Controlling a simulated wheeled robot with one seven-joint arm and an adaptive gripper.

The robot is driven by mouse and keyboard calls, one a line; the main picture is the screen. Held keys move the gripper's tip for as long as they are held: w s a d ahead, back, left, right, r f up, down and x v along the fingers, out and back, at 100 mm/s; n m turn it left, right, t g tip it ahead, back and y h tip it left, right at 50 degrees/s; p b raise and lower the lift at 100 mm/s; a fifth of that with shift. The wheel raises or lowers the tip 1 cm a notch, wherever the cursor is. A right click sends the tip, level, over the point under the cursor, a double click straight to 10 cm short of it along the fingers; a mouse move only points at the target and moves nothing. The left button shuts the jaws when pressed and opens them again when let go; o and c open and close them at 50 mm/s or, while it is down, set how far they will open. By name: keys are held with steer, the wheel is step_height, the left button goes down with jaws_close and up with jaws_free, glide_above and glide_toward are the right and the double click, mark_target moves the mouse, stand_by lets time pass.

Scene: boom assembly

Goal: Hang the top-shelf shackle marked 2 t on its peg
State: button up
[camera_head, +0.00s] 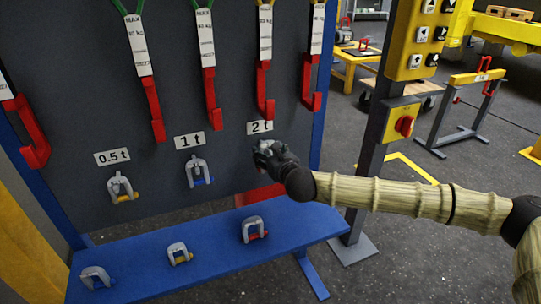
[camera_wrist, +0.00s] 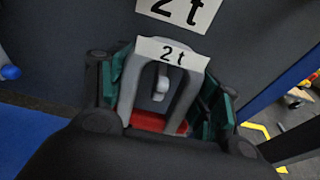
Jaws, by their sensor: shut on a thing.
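My gripper (camera_head: 268,158) is in front of the grey panel, just below the 2 t sign (camera_head: 260,127). In the wrist view my gripper (camera_wrist: 165,105) is shut on a grey shackle (camera_wrist: 129,92) with a white 2 t tag and a red pin, its bow toward the sign. A grey peg (camera_wrist: 160,83) shows inside the bow's opening. I cannot tell how far the peg goes through or whether the bow rests on it. In the head view my gripper hides most of the shackle and the peg.
Shackles hang under the 0.5 t (camera_head: 112,157) and 1 t (camera_head: 190,141) signs. The blue lower shelf (camera_head: 215,254) holds three more shackles. Red hooks (camera_head: 265,98) on slings hang above. A post with a yellow control box (camera_head: 401,122) stands to the right, behind my arm.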

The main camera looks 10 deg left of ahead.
steer(key=shift+w+a+f+b, duration=0.4)
steer(key=shift+w+f+b, duration=0.15)
steer(key=shift+f+b, duration=0.25)
stand_by(0.4)
steer(key=o, duration=1.6)
steer(key=shift+c, duration=0.2)
steer(key=shift+f, duration=0.1)
